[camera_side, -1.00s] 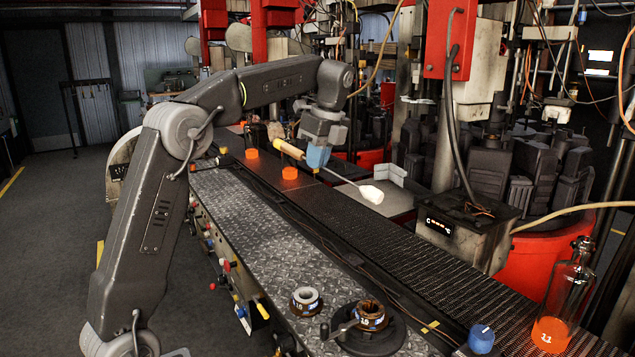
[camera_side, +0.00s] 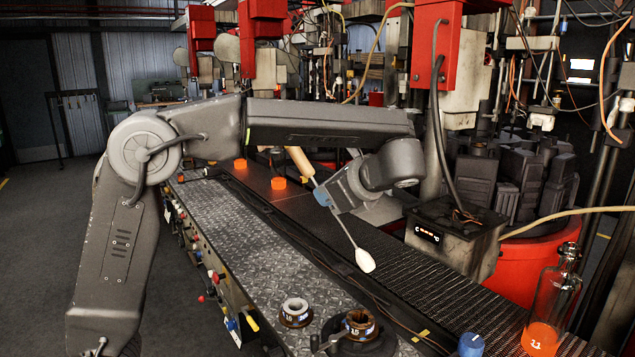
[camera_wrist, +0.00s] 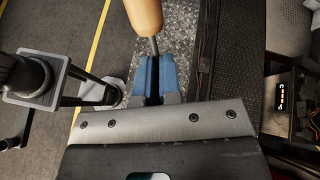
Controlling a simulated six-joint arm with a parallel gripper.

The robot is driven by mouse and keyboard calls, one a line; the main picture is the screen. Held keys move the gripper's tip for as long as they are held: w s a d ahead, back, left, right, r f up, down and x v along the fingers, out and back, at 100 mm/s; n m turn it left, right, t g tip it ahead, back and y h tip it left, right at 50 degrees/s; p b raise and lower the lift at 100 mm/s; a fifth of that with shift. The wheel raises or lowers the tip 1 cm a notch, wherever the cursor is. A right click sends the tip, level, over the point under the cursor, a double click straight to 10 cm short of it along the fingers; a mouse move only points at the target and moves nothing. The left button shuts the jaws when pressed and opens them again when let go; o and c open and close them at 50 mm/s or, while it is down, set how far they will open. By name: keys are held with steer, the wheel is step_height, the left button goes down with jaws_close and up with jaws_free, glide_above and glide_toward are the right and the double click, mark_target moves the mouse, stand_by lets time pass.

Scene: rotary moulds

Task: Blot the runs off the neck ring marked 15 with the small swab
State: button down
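The swab, with a wooden handle, a thin metal shaft and a white head (camera_side: 365,261), is held tilted over the conveyor, head down. My gripper (camera_side: 322,196) has blue fingers shut on the swab near where handle meets shaft. The wrist view shows the fingers (camera_wrist: 153,76) closed around the shaft below the wooden handle (camera_wrist: 145,14). Two neck rings sit at the front of the metal plate: a pale-topped ring (camera_side: 295,311) on the left and a brown-stained ring (camera_side: 360,325) on a dark round base. Their small number tags are hard to read. The swab head is above and clear of both.
A bottle with an orange bottom marked 11 (camera_side: 551,308) stands at right by the dark conveyor (camera_side: 437,290). A blue knob (camera_side: 471,345) is near the front. Orange pieces (camera_side: 278,182) sit farther back. A control box (camera_side: 456,232) stands beside the conveyor.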

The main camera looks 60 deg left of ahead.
steer(key=s+d+r+m+t+y, duration=0.1)
steer(key=d+r+m+t+y, duration=0.1)
steer(key=d+r+t+y, duration=0.3)
step_height(320, 180, down, 13)
steer(key=g, duration=0.1)
steer(key=shift+d+f+h, duration=0.2)
steer(key=shift+d+h, duration=0.15)
steer(key=shift+h, duration=0.05)
steer(key=shift+f, duration=0.65)
stand_by(0.9)
steer(key=shift+a, duration=0.15)
steer(key=shift+a+r, duration=0.1)
steer(key=shift+a, duration=0.7)
steer(key=shift+d, duration=0.1)
